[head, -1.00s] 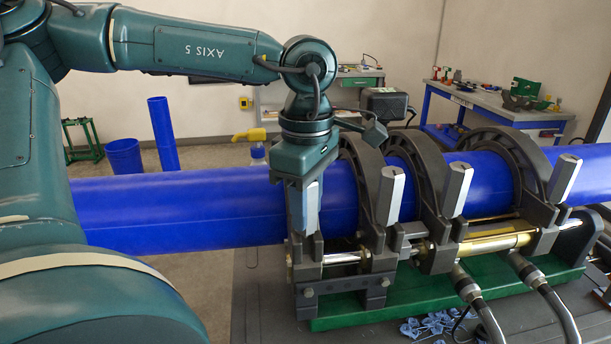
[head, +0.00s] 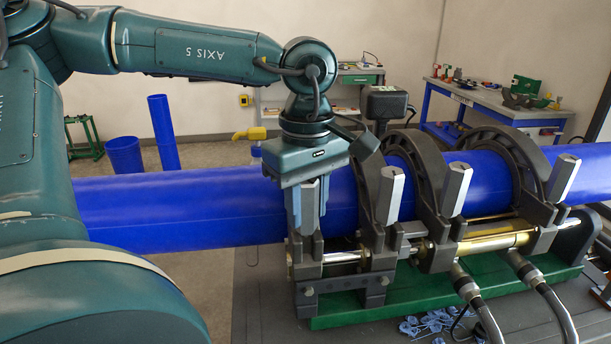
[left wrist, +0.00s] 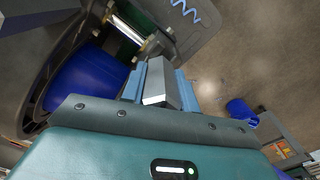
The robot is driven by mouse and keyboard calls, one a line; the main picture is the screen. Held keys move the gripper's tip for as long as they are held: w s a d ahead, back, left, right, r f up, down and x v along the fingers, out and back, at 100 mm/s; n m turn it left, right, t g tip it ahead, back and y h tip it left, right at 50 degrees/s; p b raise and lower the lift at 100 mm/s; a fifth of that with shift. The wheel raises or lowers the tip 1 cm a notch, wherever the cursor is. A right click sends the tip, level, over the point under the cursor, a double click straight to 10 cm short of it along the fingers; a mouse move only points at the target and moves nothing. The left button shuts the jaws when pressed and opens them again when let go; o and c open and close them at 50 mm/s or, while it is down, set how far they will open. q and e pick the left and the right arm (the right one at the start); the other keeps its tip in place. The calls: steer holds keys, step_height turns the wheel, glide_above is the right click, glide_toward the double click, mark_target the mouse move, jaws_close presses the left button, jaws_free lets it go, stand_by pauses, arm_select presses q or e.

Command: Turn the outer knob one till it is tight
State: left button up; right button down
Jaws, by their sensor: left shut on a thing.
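The outer knob one (head: 308,207) is a grey, flat-sided upright handle on the leftmost clamp of the pipe cart. My left gripper (head: 309,205) points down over it and is shut on it, with one pale blue finger on either side. In the left wrist view the knob (left wrist: 158,84) shows as a grey block between the fingers of the left gripper (left wrist: 160,86). The knob's lower end is partly hidden in the head view. I cannot tell how tight it is. My right gripper is not in view.
A long blue pipe (head: 180,205) lies through the dark ring clamps (head: 437,190). Other grey knobs (head: 388,196) stand close on the right. Hoses (head: 485,318) and blue shavings (head: 430,325) are at the front. A blue workbench (head: 490,105) stands at the back right.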

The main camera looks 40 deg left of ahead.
arm_select(q)
steer(key=shift+d+m, duration=0.15)
steer(key=shift+m, duration=0.35)
steer(key=shift+r+m, duration=0.1)
steer(key=shift+m, duration=1.3)
steer(key=m, duration=0.3)
steer(key=shift+p, duration=0.4)
steer(key=o, duration=0.9)
steer(key=shift+w+d, duration=0.15)
steer(key=shift+d, duration=0.05)
steer(key=o, duration=1.1)
steer(key=shift+a, duration=0.2)
